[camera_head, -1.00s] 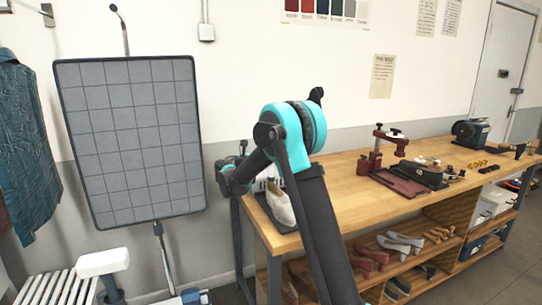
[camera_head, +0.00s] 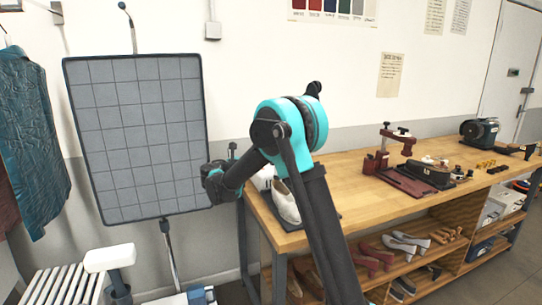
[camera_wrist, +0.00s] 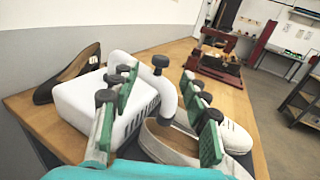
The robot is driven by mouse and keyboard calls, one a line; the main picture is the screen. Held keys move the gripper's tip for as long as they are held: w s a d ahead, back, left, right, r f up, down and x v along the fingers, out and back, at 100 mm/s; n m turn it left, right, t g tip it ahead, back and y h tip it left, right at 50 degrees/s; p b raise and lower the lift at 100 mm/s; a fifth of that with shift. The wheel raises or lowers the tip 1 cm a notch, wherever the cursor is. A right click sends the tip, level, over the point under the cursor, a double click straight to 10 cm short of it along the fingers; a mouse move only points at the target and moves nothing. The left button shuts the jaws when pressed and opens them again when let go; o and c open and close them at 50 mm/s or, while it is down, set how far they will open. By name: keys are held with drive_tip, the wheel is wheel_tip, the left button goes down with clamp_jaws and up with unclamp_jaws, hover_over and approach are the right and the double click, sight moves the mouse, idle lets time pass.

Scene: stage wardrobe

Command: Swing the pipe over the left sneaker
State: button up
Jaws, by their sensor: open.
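A white steamer-like box (camera_wrist: 95,118) stands on the bench in the wrist view. A curved white pipe (camera_wrist: 167,98) arches from it, with a black knob (camera_wrist: 160,62) at its bend. My gripper (camera_wrist: 158,80) is open, its green-padded fingers on either side of the pipe; I cannot tell whether they touch it. Two pale sneakers lie to the right: the left one (camera_wrist: 180,146) is partly hidden by the right finger, the other (camera_wrist: 228,132) is beside it. In the head view a pale sneaker (camera_head: 284,203) shows beside my arm, which hides most of the pipe and box.
A dark shoe (camera_wrist: 75,70) lies beyond the box at the left. A red press (camera_head: 378,160) and a dark iron-like tool (camera_head: 430,173) stand farther along the wooden bench (camera_head: 345,195). A grey gridded board (camera_head: 140,130) stands left of the bench. Shoes fill the shelf below.

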drive_tip(key=shift+v, duration=1.85)
drive_tip(key=s+d+f+m+g+y, duration=0.1)
drive_tip(key=s+d+f+m+g, duration=0.1)
drive_tip(key=s+d, duration=0.3)
drive_tip(key=s+d+f+m+g+y, duration=0.2)
drive_tip(key=s+d+f+m, duration=0.3)
drive_tip(key=d, duration=0.3)
drive_tip(key=s+d+f+m+g+y, duration=0.1)
drive_tip(key=s+d+f+m+g, duration=0.1)
drive_tip(key=d, duration=0.4)
drive_tip(key=shift+s+d+f+m+y, duration=0.2)
drive_tip(key=shift+s+f+m, duration=0.25)
drive_tip(key=shift+s, duration=0.25)
drive_tip(key=shift+s+d+f+m+y, duration=0.1)
drive_tip(key=shift+s+f+m+y, duration=0.2)
drive_tip(key=shift+s+m, duration=0.35)
drive_tip(key=s+f+m+g+y, duration=0.1)
drive_tip(key=s+f+m+y, duration=0.3)
drive_tip(key=s, duration=0.8)
drive_tip(key=s+f+m+g+y, duration=0.1)
drive_tip(key=s+f+m+y, duration=0.3)
drive_tip(key=s+f+m, duration=0.5)
drive_tip(key=s+m, duration=0.2)
drive_tip(key=s, duration=0.2)
drive_tip(key=shift+a, duration=0.3)
